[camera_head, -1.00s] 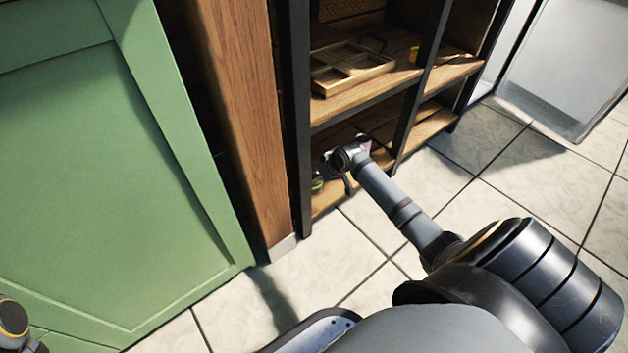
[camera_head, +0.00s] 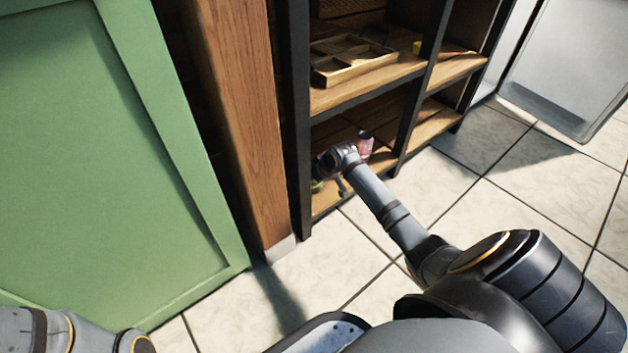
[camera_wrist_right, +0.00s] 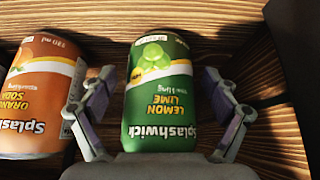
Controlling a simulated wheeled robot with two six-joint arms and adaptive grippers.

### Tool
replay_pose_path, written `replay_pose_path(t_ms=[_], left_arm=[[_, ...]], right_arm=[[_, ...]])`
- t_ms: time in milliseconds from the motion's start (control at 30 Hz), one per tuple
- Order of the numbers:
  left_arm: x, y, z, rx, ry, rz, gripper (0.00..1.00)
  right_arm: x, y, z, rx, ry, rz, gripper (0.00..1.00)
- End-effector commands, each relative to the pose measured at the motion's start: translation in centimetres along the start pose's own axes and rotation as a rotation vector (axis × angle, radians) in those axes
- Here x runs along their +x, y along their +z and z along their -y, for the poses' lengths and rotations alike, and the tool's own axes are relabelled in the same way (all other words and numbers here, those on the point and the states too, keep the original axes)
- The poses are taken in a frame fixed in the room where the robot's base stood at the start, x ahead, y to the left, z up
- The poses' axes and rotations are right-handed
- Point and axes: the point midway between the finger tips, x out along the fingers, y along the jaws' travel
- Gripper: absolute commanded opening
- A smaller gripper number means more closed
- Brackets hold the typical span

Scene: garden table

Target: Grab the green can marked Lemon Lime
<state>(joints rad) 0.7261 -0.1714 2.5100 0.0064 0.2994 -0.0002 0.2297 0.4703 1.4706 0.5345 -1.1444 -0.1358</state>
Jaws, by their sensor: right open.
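The green Lemon Lime can (camera_wrist_right: 160,95) shows large in the right wrist view, with its printing upside down. In the head view only a bit of green (camera_head: 317,186) shows on the lower shelf, beside my right gripper. My right gripper (camera_wrist_right: 162,100) is open, with one finger on each side of the can. A gap shows between the can and the right finger; the left finger is also apart from it. In the head view my right gripper (camera_head: 330,172) reaches into the lower shelf, its fingers mostly hidden. My left arm shows at the lower left, its gripper out of frame.
An orange soda can (camera_wrist_right: 40,95) stands just left of the left finger. A pink can (camera_head: 365,146) is on the lower shelf, right of my wrist. A wooden tray (camera_head: 350,68) lies on the shelf above. Dark shelf posts (camera_head: 298,120) flank the opening.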

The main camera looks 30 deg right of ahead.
Motion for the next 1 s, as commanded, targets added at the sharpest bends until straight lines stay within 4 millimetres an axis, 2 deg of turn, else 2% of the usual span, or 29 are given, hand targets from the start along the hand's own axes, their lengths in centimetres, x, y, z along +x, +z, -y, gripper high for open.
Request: replay_pose_path(t_ms=[167, 200, 733, 1000], left_arm=[[0.1, 0.01, -0.01, -0.001, 0.0, 0.0, 1.0], [0.1, 0.01, -0.01, -0.001, 0.0, 0.0, 1.0], [0.1, -0.03, -0.01, 0.0, 0.0, -0.002, 1.0], [0.3, 0.03, -0.04, 0.0, 0.0, -0.003, 1.0]], right_arm=[[-0.04, -0.03, 0.01, 0.0, 0.0, 0.0, 0.88], [-0.04, -0.03, 0.01, 0.0, 0.0, 0.0, 0.85], [-0.09, -0.1, 0.02, 0.0, -0.001, -0.001, 0.15], [-0.25, -0.2, 0.02, 0.0, -0.001, -0.001, 0.15]])
